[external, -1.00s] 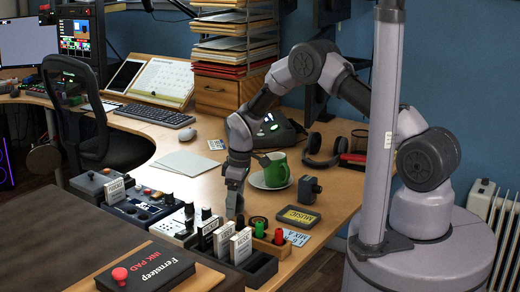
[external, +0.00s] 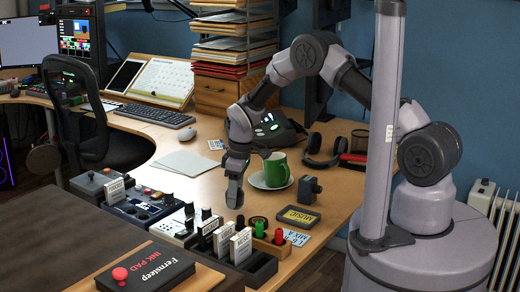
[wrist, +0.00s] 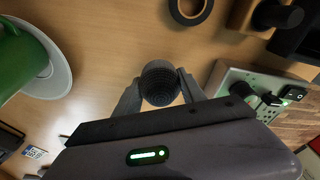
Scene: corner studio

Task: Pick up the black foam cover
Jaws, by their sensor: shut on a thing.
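The black foam cover (wrist: 160,84), dark and rounded with a mesh-like surface, sits between the two fingers of my gripper (wrist: 161,92) in the wrist view. Both fingers touch its sides, and my gripper is shut on it. In the external view my gripper (external: 234,200) points down over the desk, left of the green mug, and the cover is hard to make out there at its dark tip.
The green mug (external: 276,168) stands on a white saucer (external: 258,182) to the right. A black tape ring (wrist: 190,9) lies close by. Labelled boxes (external: 241,245) and an audio device (external: 180,228) stand in front. Bare desk lies behind, near white papers (external: 186,163).

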